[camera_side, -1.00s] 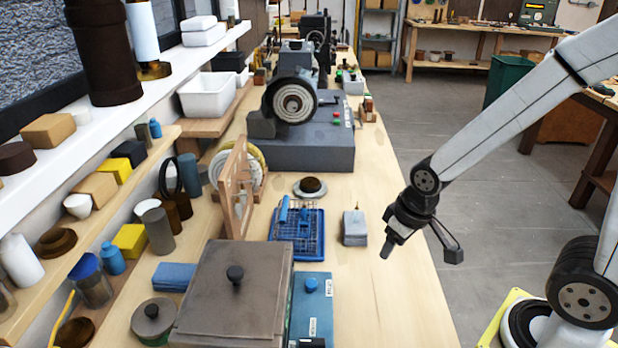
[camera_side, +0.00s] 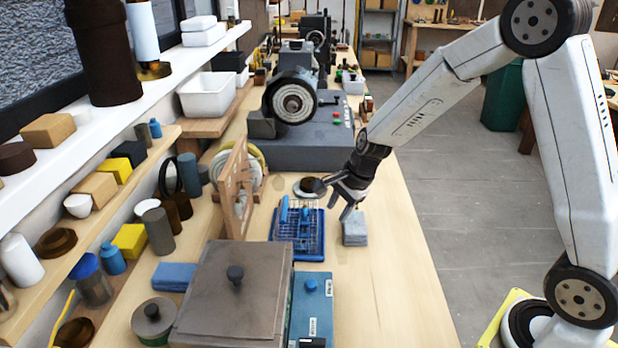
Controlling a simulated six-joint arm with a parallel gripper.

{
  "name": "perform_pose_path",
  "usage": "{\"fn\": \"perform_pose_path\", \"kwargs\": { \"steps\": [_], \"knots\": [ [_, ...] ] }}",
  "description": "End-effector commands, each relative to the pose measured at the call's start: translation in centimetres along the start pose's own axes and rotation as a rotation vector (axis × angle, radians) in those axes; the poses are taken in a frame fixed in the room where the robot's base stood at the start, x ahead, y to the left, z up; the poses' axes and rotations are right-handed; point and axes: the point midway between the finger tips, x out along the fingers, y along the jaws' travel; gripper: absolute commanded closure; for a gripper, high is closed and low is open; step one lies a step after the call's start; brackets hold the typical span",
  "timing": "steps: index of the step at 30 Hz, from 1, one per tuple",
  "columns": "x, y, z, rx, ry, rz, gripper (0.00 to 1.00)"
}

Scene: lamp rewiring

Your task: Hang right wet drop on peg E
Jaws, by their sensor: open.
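A blue tray (camera_side: 322,256) with a wire rack stands on the bench; slim blue pieces (camera_side: 284,210) lie or stand at its far left part. I cannot make out which piece is the right wet drop. An upright wooden frame (camera_side: 240,172) with openings stands left of the tray; its pegs and any letter E are too small to read. My gripper (camera_side: 333,201) is open, fingers apart and seemingly empty, above the tray's far right side, near the grey folded stack (camera_side: 355,230). It partly covers the round dark-topped dish (camera_side: 305,187) behind.
A large lidded grey box (camera_side: 240,290) and a blue box (camera_side: 312,305) stand in front of the tray. A grinder-like machine (camera_side: 300,140) stands behind. Shelves with jars line the left. The bench's right front (camera_side: 390,290) is clear.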

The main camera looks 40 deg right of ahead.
Motion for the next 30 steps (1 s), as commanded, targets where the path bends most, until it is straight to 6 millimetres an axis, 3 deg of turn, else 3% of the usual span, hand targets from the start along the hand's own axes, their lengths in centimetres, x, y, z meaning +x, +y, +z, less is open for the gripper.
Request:
{"fn": "perform_pose_path", "kwargs": {
  "steps": [9,15,30],
  "knots": [
    [3.3,-5.5,-2.2,0.648,-0.093,-0.043,0.56],
    [4.4,-7.6,-3.1,0.901,-0.140,-0.053,0.56],
    [5.0,-8.1,-3.3,0.971,-0.155,-0.054,0.56]
  ]
}}
